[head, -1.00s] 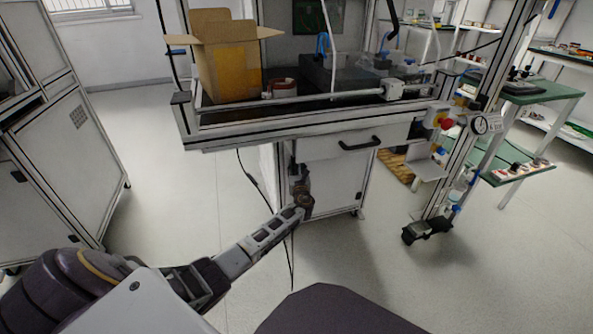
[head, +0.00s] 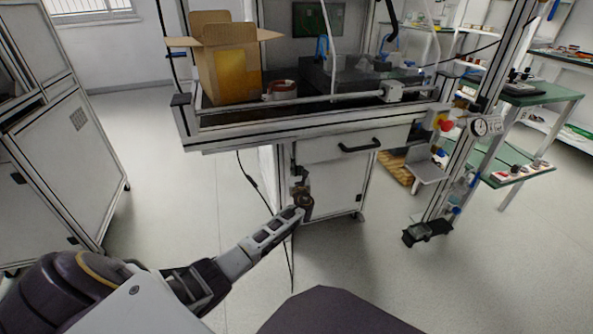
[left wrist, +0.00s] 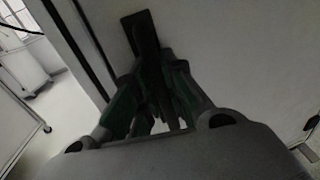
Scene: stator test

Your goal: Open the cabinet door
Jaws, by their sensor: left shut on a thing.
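The white cabinet door (head: 338,188) is below the drawer of the workbench and appears closed. It also shows in the left wrist view (left wrist: 245,60) as a pale panel. Its dark upright handle (left wrist: 146,38) is at the door's left side. My left gripper (left wrist: 155,75) is shut on the handle, with its fingers on either side of the handle's lower part. In the head view my left gripper (head: 299,180) is small and dark against the door's left edge and hides most of the handle. My right gripper is not in view.
The drawer with a black handle (head: 360,146) is above the door. An open cardboard box (head: 228,72) and a tape roll (head: 281,90) stand on the bench. A black cable hangs left of the door. Clear floor (head: 160,170) lies to the left.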

